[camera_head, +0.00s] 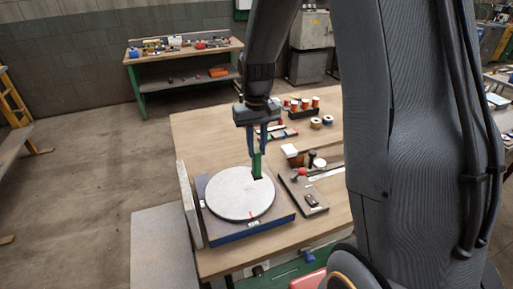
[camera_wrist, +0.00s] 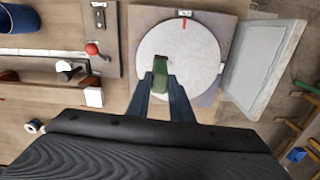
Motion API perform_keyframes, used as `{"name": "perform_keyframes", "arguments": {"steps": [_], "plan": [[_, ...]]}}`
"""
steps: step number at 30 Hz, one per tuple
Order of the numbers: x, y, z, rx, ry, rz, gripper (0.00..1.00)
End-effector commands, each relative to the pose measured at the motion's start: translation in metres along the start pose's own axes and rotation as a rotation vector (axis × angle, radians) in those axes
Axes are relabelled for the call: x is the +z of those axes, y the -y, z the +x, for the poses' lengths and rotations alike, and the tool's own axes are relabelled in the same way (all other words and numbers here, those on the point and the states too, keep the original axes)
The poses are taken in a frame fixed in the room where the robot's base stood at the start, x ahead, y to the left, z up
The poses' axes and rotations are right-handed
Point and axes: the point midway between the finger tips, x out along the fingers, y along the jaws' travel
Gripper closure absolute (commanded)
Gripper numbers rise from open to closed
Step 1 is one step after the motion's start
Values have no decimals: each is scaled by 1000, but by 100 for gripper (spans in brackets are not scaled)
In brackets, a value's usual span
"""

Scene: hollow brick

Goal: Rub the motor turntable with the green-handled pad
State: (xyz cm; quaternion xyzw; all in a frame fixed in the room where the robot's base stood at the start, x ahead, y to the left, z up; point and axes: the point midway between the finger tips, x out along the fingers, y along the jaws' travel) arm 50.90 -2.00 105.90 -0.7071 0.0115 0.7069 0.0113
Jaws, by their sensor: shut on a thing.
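The motor turntable is a round light-grey disc (camera_head: 232,196) on a square base with a blue front edge (camera_head: 255,226). A red mark shows near the disc's rim. My gripper (camera_head: 257,150) points down over the disc's far right part and is shut on the green handle (camera_head: 256,166) of the pad. A dark patch at the handle's foot, by the disc's edge, seems to be the pad. In the wrist view the green handle (camera_wrist: 161,72) stands between my fingertips over the disc (camera_wrist: 190,50). The fingers hide much of the pad, and I cannot tell whether it touches the disc.
Right of the turntable lies a dark board (camera_head: 303,190) with a red-knobbed part. Spools (camera_head: 300,104) and small items stand at the table's back. A grey upright panel (camera_head: 188,205) borders the turntable's left side. Another workbench (camera_head: 182,62) stands farther back.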

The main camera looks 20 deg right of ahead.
Motion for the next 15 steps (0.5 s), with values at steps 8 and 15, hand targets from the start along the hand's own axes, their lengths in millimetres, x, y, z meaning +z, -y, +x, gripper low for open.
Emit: {"name": "perform_keyframes", "arguments": {"steps": [8, 15], "plan": [[0, 0, 28, 0, 2, 1, 100], [-1, -1, 49, 0, 0, 1, 100]]}}
